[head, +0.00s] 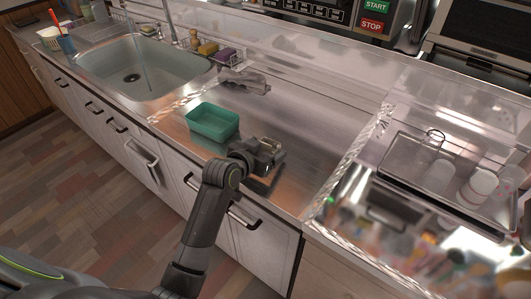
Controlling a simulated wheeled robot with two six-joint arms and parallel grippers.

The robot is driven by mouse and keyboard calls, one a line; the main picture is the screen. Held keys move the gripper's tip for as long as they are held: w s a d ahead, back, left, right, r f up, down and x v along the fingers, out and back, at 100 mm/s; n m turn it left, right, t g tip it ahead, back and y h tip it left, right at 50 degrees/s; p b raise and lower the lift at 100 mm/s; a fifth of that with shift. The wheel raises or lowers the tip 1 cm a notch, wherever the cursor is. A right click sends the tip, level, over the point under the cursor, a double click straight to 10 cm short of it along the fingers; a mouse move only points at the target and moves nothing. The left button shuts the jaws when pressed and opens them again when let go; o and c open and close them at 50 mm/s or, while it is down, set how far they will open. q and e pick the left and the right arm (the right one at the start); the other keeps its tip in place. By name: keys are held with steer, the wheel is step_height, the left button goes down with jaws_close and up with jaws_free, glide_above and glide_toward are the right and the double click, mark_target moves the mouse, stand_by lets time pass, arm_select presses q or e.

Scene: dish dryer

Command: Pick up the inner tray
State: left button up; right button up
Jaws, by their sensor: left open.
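A teal rectangular tray (206,128), open at the top and looking empty, sits on the metal counter in the middle of the head view. My left gripper (274,153) is open and empty, just to the right of the teal tray and apart from it, above the counter. A wire-framed clear tray (398,167) at the right holds several white and clear cups. I cannot tell which of these two is the inner tray. My right gripper is not in view.
A sink (120,62) lies at the left, with sponges (208,48) in a rack behind its right side. A shiny raised edge (362,150) divides the counter from the cup area. Bare counter (310,130) lies right of my left gripper.

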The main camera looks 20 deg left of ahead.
arm_select(q)
steer(key=shift+w, duration=0.1)
steer(key=c, duration=1.1)
